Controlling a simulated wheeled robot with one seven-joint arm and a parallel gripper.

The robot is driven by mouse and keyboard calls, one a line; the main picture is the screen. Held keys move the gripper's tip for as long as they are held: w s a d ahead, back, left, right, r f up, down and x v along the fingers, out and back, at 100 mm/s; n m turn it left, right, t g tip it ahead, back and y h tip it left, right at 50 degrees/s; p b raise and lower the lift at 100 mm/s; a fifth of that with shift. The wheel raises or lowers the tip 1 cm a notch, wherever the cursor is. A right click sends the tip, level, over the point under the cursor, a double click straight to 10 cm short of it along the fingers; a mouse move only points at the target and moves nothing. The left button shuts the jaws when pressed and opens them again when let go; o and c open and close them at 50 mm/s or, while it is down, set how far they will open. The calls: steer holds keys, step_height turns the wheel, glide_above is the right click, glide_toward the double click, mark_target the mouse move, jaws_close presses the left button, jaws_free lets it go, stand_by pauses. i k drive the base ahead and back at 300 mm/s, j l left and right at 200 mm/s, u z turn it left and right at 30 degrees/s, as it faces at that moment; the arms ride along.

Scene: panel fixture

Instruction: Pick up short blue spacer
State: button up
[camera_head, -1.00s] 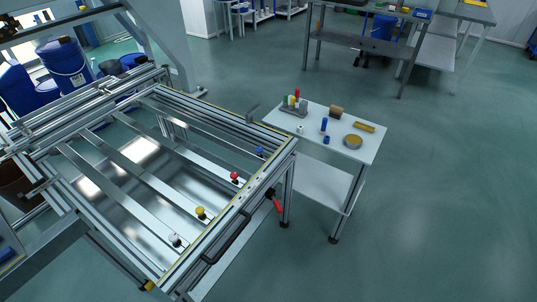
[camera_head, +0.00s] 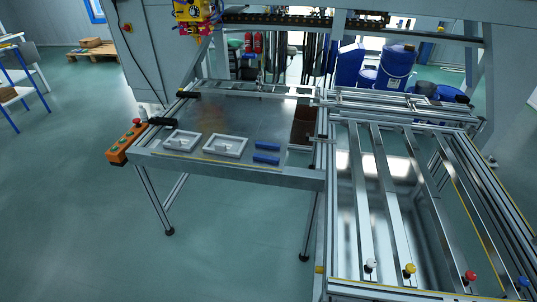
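No short blue spacer that I can make out is in the head view now. The small white table with the blue cylinders is outside the picture. Two flat blue bars, an upper one (camera_head: 266,147) and a lower one (camera_head: 266,160), lie on the metal worktop (camera_head: 225,112). I cannot tell whether either is a spacer. My gripper is not in view.
Two white framed parts (camera_head: 225,146) (camera_head: 181,141) lie on the worktop. An orange button box (camera_head: 124,145) sits at its left corner. A railed frame (camera_head: 333,215) with white, yellow (camera_head: 409,271), red and blue knobs fills the right. Open floor (camera_head: 90,220) lies left.

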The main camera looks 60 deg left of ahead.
mark_target(263, 158)
steer(key=k+l+u, duration=0.1)
steer(key=u, duration=1.5)
